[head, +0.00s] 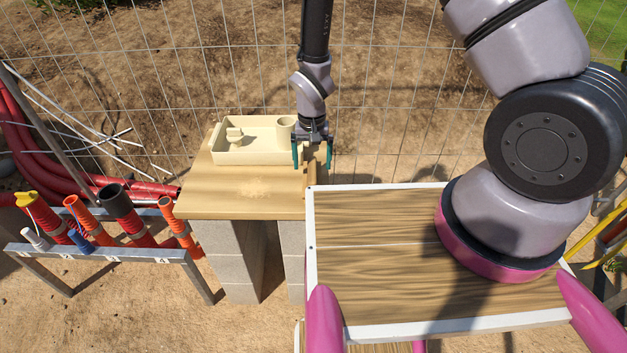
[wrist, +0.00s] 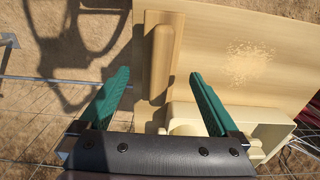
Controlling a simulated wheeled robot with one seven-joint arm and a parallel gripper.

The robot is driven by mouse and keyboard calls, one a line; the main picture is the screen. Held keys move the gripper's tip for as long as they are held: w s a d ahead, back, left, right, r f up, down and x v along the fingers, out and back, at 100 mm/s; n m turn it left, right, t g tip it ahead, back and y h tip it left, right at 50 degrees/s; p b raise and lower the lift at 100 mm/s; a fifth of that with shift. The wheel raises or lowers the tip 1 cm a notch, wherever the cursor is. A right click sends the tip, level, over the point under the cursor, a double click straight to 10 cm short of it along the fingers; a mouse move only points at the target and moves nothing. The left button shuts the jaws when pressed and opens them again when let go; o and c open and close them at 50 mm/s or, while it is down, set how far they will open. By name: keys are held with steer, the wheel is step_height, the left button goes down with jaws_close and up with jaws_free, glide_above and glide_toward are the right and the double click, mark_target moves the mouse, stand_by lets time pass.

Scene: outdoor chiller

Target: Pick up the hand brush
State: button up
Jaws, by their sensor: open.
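The hand brush (head: 311,184) looks like a long, narrow tan wooden piece lying near the right end of the wooden board on the block stand. In the wrist view the brush (wrist: 161,62) lies lengthwise, and I see no bristles clearly. My gripper (head: 312,166) is open, with its two green fingers pointing down over the brush area. In the wrist view the brush shows between the fingertips (wrist: 160,76), and neither finger visibly touches it. Its near end is close to the tray, and part of it is hidden by the gripper in the head view.
A cream tray (head: 231,157) with a cup (head: 285,128) stands at the back of the board (head: 200,200). Pale crumbs (head: 255,188) lie in front of it. A wire fence runs behind. A rack (head: 150,254) with orange tubes stands at left.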

step_height(320, 180, down, 7)
steer(key=shift+w+r, duration=0.1)
steer(key=shift+r, duration=0.1)
steer(key=shift+c, duration=0.3)
jaws_close()
